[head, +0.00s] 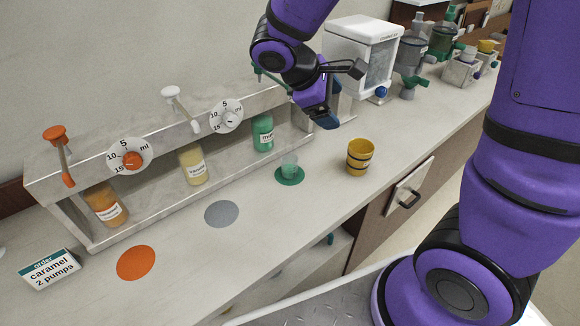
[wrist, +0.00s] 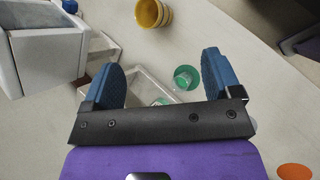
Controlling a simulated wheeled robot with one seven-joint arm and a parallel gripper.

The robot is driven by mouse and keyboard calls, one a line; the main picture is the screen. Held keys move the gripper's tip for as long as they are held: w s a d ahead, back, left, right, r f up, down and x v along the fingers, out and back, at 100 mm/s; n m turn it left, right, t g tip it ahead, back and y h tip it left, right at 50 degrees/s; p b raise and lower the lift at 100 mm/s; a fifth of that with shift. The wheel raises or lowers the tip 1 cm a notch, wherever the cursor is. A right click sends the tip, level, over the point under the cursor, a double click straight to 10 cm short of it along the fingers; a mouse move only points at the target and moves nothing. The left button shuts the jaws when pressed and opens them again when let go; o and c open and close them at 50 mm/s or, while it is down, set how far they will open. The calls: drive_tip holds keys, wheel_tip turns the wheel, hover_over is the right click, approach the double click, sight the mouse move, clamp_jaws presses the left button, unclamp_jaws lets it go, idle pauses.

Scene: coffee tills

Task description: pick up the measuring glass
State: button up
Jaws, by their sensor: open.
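The measuring glass (head: 290,167) is a small, clear, greenish cup standing on a green disc (head: 291,180) on the counter, in front of the green bottle. In the wrist view the glass (wrist: 183,80) shows on the green disc (wrist: 192,86), between my fingers but nearer the right one. My gripper (head: 322,112) is open and empty, with blue finger pads. It hangs above the counter, up and to the right of the glass in the head view, apart from it. In the wrist view my gripper (wrist: 158,82) has its two fingers wide apart.
A yellow banded cup (head: 360,157) stands right of the glass. A dispenser rack (head: 75,170) with orange, cream and green bottles stands behind. Grey (head: 222,214) and orange (head: 136,262) discs are bare. An order card (head: 48,269) reads "caramel 2 pumps". A white machine (head: 362,50) stands at the back.

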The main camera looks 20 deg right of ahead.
drive_tip(key=w+a+f+n+t+h, duration=0.1)
drive_tip(key=w+a+f+n+h, duration=0.15)
drive_tip(key=f, duration=0.35)
drive_tip(key=w+a+f+n+t+h, duration=0.1)
drive_tip(key=w+a+f+n, duration=0.2)
drive_tip(key=f+n, duration=0.15)
drive_tip(key=n+t, duration=0.5)
drive_tip(key=n, duration=0.2)
approach(285, 170)
drive_tip(key=shift+x, duration=0.9)
drive_tip(key=shift+w+d+f, duration=0.1)
drive_tip(key=shift+w+d, duration=0.1)
drive_tip(key=x, duration=1)
drive_tip(key=c, duration=1)
